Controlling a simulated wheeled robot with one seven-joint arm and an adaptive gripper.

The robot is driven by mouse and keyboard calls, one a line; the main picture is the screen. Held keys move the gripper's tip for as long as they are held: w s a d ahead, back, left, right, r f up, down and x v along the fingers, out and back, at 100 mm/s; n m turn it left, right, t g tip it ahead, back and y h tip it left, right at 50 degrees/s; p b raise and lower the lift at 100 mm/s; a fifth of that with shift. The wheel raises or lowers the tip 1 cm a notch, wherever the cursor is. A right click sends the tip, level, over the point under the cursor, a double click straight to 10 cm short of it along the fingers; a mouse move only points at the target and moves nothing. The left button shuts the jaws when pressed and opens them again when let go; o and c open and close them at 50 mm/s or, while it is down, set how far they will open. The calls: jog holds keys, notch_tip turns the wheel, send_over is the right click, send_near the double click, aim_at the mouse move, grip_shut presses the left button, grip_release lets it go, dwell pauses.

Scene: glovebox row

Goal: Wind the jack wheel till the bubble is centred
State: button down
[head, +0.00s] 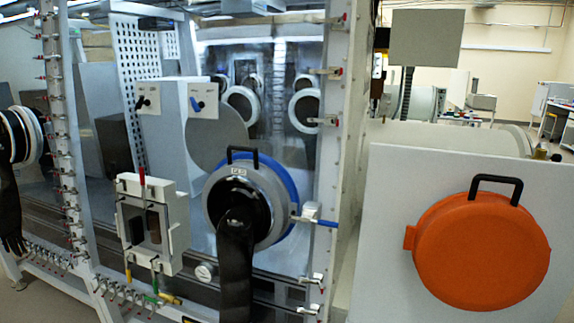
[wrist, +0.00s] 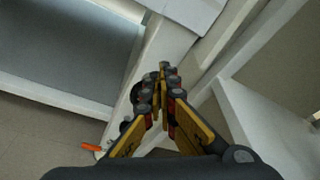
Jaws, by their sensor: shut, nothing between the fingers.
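My gripper (wrist: 165,72) is shut and empty in the wrist view, its yellow and black fingers together in front of a white upright post (wrist: 160,50). A small dark rounded part (wrist: 135,92) shows on the post just left of the fingers, partly hidden by them; I cannot tell whether it is the jack wheel. An orange-tipped piece (wrist: 92,147) sticks out to the left near the foot of the post. I cannot make out a bubble in either view. My gripper does not show in the head view.
The glovebox front has a round port (head: 250,200) with a black glove (head: 236,270) hanging from it. A white box (head: 150,225) is mounted left of it. An orange round door (head: 482,250) is at the right. Bare floor (wrist: 40,140) lies left of the post.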

jog(key=shift+w+a, duration=0.15)
jog(key=shift+w+a+f+b, duration=0.15)
jog(key=shift+w+a+b, duration=0.1)
jog(key=shift+a+b, duration=0.3)
jog(key=shift+w+a+f+b, duration=0.1)
jog(key=shift+w+a+b, duration=0.1)
jog(key=shift+a+b, duration=0.35)
jog(key=shift+a+f+b, duration=0.15)
jog(key=shift+b, duration=0.25)
jog(key=shift+w+a+f+b, duration=0.2)
jog(key=shift+w+f+b, duration=0.05)
jog(key=shift+f+b, duration=0.2)
jog(key=shift+d, duration=0.1)
jog(key=shift+a+r, duration=0.25)
jog(key=shift+r, duration=0.05)
jog(key=s+a, duration=0.2)
jog(key=s, duration=0.4)
jog(key=shift+f, duration=0.15)
